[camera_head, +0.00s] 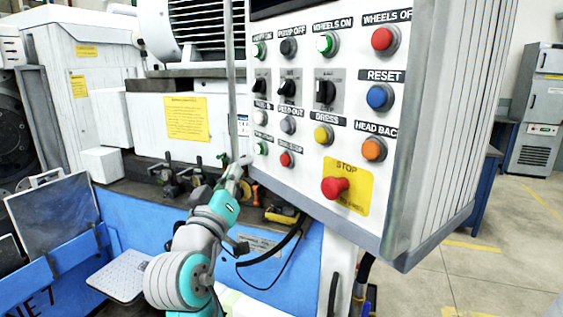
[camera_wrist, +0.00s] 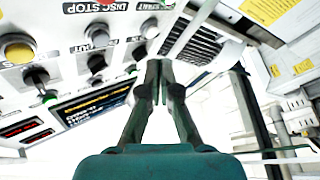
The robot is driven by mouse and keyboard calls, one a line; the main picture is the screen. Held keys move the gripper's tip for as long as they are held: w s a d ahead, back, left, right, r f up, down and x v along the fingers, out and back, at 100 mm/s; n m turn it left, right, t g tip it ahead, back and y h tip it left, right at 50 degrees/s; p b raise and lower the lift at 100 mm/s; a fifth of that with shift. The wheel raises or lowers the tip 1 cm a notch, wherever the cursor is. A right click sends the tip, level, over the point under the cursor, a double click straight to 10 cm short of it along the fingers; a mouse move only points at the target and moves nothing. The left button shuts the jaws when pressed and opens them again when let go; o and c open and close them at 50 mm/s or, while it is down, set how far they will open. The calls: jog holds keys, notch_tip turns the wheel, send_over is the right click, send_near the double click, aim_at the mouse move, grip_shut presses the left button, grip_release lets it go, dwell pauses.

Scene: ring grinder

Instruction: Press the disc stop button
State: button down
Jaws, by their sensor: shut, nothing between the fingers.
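The disc stop button (camera_head: 286,159) is a small red button in the bottom row of the grey control panel (camera_head: 310,190). Its dark label sits just above it. In the wrist view the disc stop label (camera_wrist: 95,5) shows upside down at the top edge, and I cannot clearly make out the button there. My gripper (camera_head: 243,161) is shut and empty at the panel's lower left edge, left of the button and apart from it. In the wrist view its fingertips (camera_wrist: 159,66) are together, pointing past the panel's side.
A green button (camera_head: 261,148) lies between my gripper and the disc stop button. A red mushroom stop knob (camera_head: 334,187) on a yellow plate juts out at lower right. Yellow (camera_head: 323,135) and orange (camera_head: 374,149) buttons are nearby. Machine fittings (camera_head: 180,180) stand left of my gripper.

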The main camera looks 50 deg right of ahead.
jog(key=shift+d, duration=0.1)
jog(key=s+d, duration=0.2)
jog(key=d, duration=0.6)
jog(key=shift+d, duration=0.3)
dwell(1.4)
jog(key=shift+s+d, duration=0.1)
jog(key=shift+d, duration=0.2)
jog(key=shift+s+d, duration=0.1)
jog(key=shift+d, duration=0.45)
dwell(1.0)
jog(key=shift+a, duration=0.1)
jog(key=shift+w+a, duration=0.2)
jog(key=shift+a, duration=0.6)
jog(key=shift+a, duration=0.15)
jog(key=shift+w+a, duration=0.2)
jog(key=shift+a, duration=0.6)
jog(key=shift+w+a, duration=0.2)
jog(key=shift+a, duration=0.55)
jog(key=shift+w+a, duration=0.2)
jog(key=shift+a, duration=0.6)
